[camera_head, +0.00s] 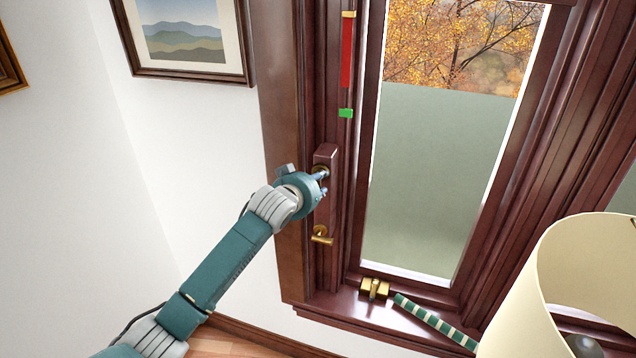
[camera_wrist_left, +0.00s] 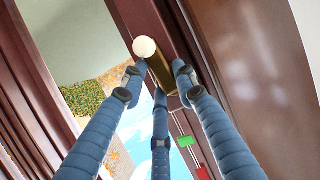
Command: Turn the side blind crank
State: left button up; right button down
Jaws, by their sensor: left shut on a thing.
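The side crank is a brass bar (camera_wrist_left: 160,70) with a round cream knob (camera_wrist_left: 146,48) in the left wrist view. My left gripper (camera_head: 322,178) is at the upper part of the dark wooden block on the window's left frame. In the wrist view its three blue fingers (camera_wrist_left: 160,88) close around the brass bar. In the head view the gripper hides most of the crank. A grey-green blind (camera_head: 430,185) covers the lower window pane, with autumn trees visible above it. My right gripper is not in view.
A red strip (camera_head: 348,50) and green marker (camera_head: 346,113) are on the left frame. A brass handle (camera_head: 321,236) sits below my gripper. A brass fitting (camera_head: 375,288) and striped rod (camera_head: 432,321) lie on the sill. A cream lampshade (camera_head: 560,285) stands at lower right.

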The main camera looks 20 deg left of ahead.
pick_arm(q)
jog(key=shift+s+f, duration=0.1)
jog(key=shift+f, duration=0.35)
jog(key=o, duration=1.1)
jog(key=shift+a+r, duration=0.15)
jog(key=shift+r, duration=0.15)
jog(key=v, duration=1.1)
jog(key=shift+s+r, duration=0.15)
jog(key=shift+s, duration=0.25)
